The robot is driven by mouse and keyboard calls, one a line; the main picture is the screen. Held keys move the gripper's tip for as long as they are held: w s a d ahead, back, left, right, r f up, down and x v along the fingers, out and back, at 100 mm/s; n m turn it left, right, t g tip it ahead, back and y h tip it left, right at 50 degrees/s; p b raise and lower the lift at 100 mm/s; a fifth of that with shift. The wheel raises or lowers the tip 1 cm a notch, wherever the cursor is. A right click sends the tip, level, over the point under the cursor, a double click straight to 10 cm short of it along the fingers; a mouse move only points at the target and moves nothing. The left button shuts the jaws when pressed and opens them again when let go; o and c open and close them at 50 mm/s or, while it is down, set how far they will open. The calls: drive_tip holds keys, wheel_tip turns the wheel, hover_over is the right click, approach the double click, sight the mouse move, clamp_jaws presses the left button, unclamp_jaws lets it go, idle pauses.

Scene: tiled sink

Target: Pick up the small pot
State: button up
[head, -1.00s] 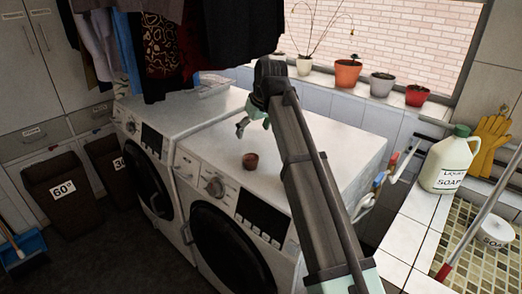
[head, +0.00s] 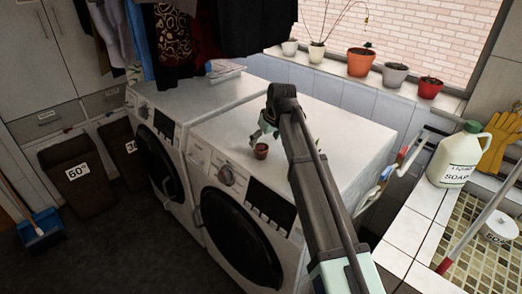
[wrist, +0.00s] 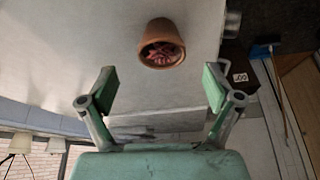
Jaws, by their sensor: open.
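The small pot (head: 261,151) is a reddish-brown terracotta pot standing on top of the right-hand washing machine (head: 340,135), close to its front edge. In the wrist view the small pot (wrist: 161,44) lies ahead of the fingertips, roughly centred between them, with reddish contents in its mouth. My gripper (head: 262,134) is just behind and above the pot in the head view. In the wrist view my gripper (wrist: 160,86) has its two green fingers spread wide with nothing between them. I cannot tell whether any finger touches the pot; a gap shows in the wrist view.
Several potted plants, including an orange pot (head: 360,63), line the windowsill. Clothes (head: 235,30) hang above the left-hand washing machine (head: 205,95). A soap jug (head: 457,155) stands by the sink at right. The machine top around the pot is largely clear.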

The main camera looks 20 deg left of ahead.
sight(262, 148)
drive_tip(key=shift+s+p+x, duration=0.1)
drive_tip(key=shift+p+x, duration=0.5)
drive_tip(key=shift+x, duration=0.75)
drive_tip(key=shift+s+p+x, duration=0.15)
drive_tip(key=shift+p+x, duration=0.4)
drive_tip(key=shift+x, duration=0.8)
drive_tip(key=shift+d, duration=0.1)
drive_tip(key=c, duration=1.3)
